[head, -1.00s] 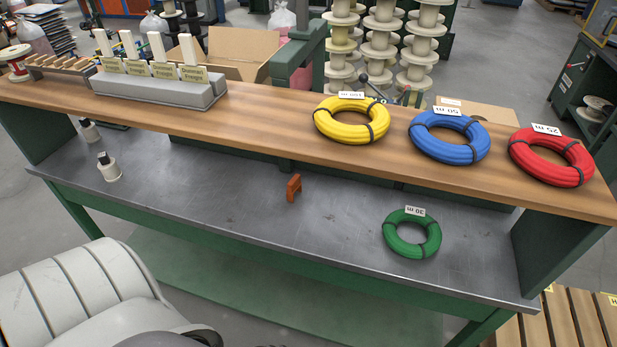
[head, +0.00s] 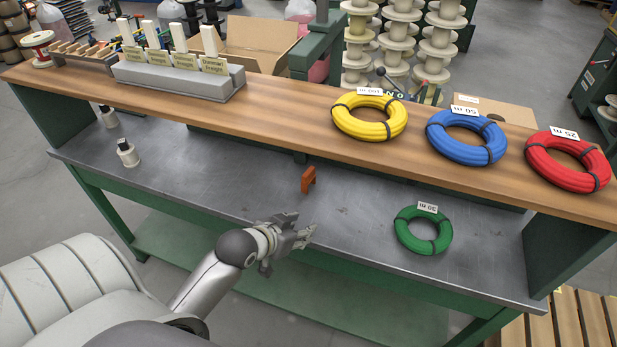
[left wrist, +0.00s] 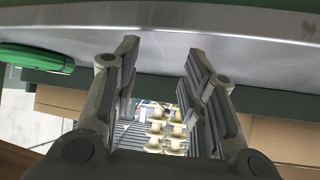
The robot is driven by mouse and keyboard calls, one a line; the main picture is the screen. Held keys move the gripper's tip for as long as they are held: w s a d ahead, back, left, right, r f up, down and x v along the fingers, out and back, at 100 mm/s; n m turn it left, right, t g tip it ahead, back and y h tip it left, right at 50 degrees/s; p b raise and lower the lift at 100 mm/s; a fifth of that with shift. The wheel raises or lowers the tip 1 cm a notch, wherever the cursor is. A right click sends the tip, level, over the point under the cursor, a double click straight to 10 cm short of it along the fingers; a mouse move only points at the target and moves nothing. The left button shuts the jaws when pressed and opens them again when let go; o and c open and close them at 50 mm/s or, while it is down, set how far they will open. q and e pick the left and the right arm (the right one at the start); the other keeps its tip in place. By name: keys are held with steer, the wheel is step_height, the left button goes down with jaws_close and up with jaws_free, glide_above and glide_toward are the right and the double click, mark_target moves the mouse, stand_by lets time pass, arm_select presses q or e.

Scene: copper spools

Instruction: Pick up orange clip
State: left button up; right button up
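The orange clip (head: 309,179) stands on the grey metal worktop (head: 200,172), near the foot of the raised wooden shelf. My left gripper (head: 306,236) is in front of the clip, nearer to me, by the front edge of the worktop and apart from the clip. In the left wrist view my left gripper (left wrist: 158,62) has its two fingers spread with nothing between them. The clip does not show in the left wrist view. My right gripper is not in view.
A green cable coil (head: 423,231) lies right of the clip; part of it shows in the left wrist view (left wrist: 36,58). Yellow (head: 369,117), blue (head: 466,138) and red (head: 567,161) coils lie on the wooden shelf (head: 290,110). A small white bottle (head: 128,154) stands at left.

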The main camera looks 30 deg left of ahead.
mark_target(304, 179)
arm_select(q)
steer(key=w+a+r+t, duration=0.1)
steer(key=w+a, duration=0.1)
steer(key=w+a+r+n+t, duration=0.1)
steer(key=w+a+r, duration=0.1)
steer(key=w+a+r+t+y, duration=0.1)
steer(key=w+a, duration=0.1)
steer(key=a, duration=0.1)
steer(key=shift+w+r, duration=0.2)
steer(key=x, duration=0.4)
steer(key=shift+w+a, duration=0.1)
steer(key=shift+w, duration=0.25)
steer(key=shift+p+x, duration=0.4)
steer(key=shift+x, duration=2.5)
steer(key=c, duration=0.8)
